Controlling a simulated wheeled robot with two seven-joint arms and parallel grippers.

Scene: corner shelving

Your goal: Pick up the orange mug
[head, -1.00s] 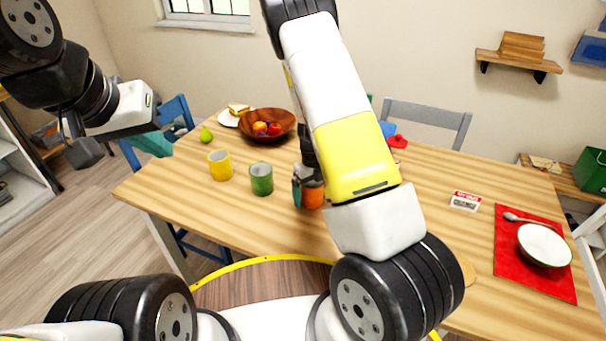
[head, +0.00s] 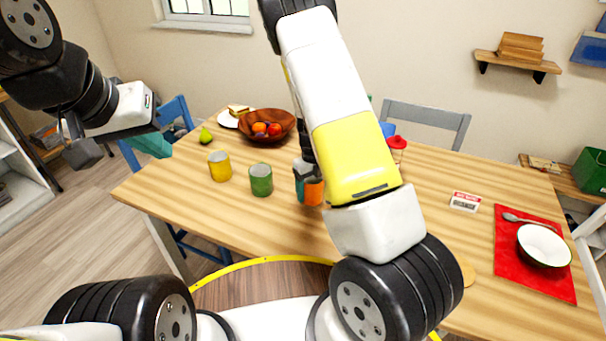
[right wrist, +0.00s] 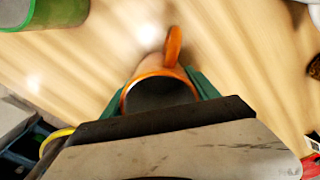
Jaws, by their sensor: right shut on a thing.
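The orange mug (head: 314,194) is at the near middle of the table, partly hidden by my right arm. My right gripper (head: 305,182) is shut on it, with teal fingers on either side. In the right wrist view the mug's rim (right wrist: 160,73) and dark inside show between the fingers, with its handle (right wrist: 173,45) pointing away from the gripper. I cannot tell whether its base touches the table. My left gripper (head: 118,150) is at the upper left, away from the mugs; its jaw opening is unclear.
A green mug (head: 261,180) and a yellow mug (head: 219,167) stand left of the orange mug. Behind are a pear (head: 205,136) and a wooden fruit bowl (head: 280,136). Right are a small box (head: 465,202) and a red mat (head: 508,262) with a bowl (head: 544,246).

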